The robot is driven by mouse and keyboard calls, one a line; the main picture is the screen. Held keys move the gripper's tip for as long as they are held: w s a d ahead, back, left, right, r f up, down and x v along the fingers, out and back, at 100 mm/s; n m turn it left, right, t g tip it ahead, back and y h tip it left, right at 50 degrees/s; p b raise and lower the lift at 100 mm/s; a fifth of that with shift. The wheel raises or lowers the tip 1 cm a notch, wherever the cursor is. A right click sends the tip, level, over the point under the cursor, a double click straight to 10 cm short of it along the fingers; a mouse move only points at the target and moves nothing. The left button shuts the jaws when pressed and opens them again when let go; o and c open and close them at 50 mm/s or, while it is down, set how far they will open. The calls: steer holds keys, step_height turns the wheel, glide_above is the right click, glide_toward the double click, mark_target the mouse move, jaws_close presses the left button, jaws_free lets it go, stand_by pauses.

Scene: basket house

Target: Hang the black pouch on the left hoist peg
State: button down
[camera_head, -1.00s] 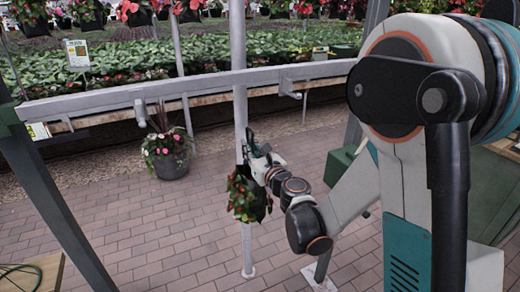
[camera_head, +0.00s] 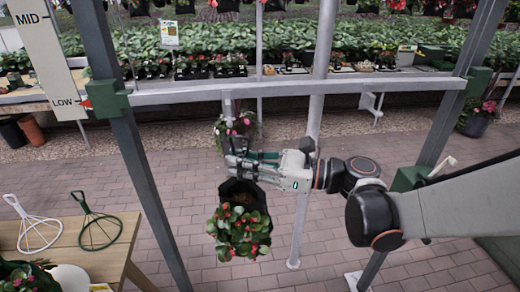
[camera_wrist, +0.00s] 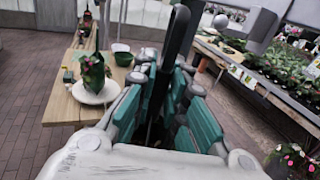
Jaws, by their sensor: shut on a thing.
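The black pouch (camera_head: 240,190), filled with red-flowered green plants, hangs below my gripper (camera_head: 243,158) in the head view. My gripper is shut on the pouch's upper part; a black strap (camera_wrist: 181,32) stands up between the teal fingers (camera_wrist: 165,100) in the wrist view. The left hoist peg (camera_head: 228,108) hangs under the pale crossbar, just above and left of my gripper, apart from the pouch. Its lower part is close to my gripper in the picture, and the depth gap is hard to tell. The pouch's top is partly hidden by the fingers.
The pale crossbar (camera_head: 290,91) spans two dark posts, with a right peg (camera_head: 373,105). A pale upright pole (camera_head: 308,150) stands right of the pouch. A wooden table (camera_head: 75,246) with hoops is at left. A potted plant (camera_head: 236,126) stands behind. Brick floor is open.

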steer(key=s+r+n+g, duration=0.2)
steer(key=s+g, duration=0.1)
steer(key=s, duration=0.2)
steer(key=shift+w+a+f, duration=0.1)
steer(key=shift+w+a, duration=0.35)
steer(key=shift+w, duration=0.9)
steer(key=shift+w+a+r, duration=0.1)
steer(key=shift+w+a, duration=0.3)
steer(key=shift+w, duration=0.95)
steer(key=shift+w+a+f, duration=0.1)
steer(key=shift+w+a, duration=0.35)
steer(key=shift+w, duration=0.9)
steer(key=shift+w, duration=0.35)
steer(key=shift+w+a, duration=0.2)
steer(key=shift+w, duration=0.5)
steer(key=shift+w+a, duration=0.15)
steer(key=shift+w, duration=0.55)
steer(key=shift+w+a+b, duration=0.2)
steer(key=shift+w+b, duration=0.15)
steer(key=shift+w, duration=0.35)
steer(key=shift+w+f+b, duration=0.1)
steer(key=shift+f+b, duration=0.15)
steer(key=shift+b, duration=0.1)
steer(key=shift+f+b, duration=0.4)
steer(key=shift+f, duration=0.1)
